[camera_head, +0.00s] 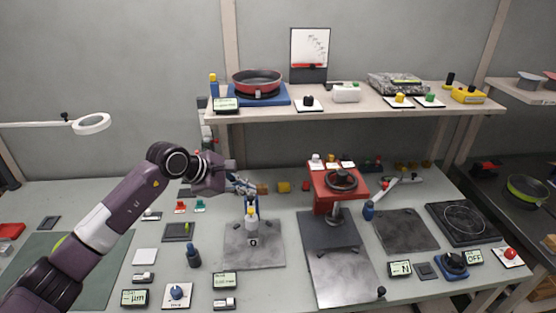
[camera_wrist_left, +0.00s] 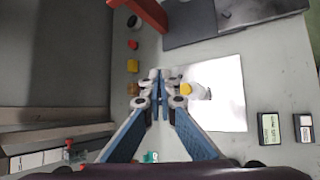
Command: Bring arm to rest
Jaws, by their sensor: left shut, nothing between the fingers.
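My left arm comes in from the lower left in the head view. Its gripper (camera_head: 243,186) hovers above the workbench (camera_head: 110,215), just behind and above a small bottle with a yellow cap (camera_head: 251,212). The gripper is shut and empty; in the left wrist view its blue fingers (camera_wrist_left: 160,82) meet at the tips. That view also shows the bottle's yellow cap (camera_wrist_left: 187,89) beside the fingertips, over a pale plate (camera_wrist_left: 226,100). I cannot tell whether the fingers touch the bottle. My right gripper is not in view.
A shelf (camera_head: 360,108) above the bench holds a red pan (camera_head: 257,82) on a blue base. A ring lamp (camera_head: 91,124) is at left.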

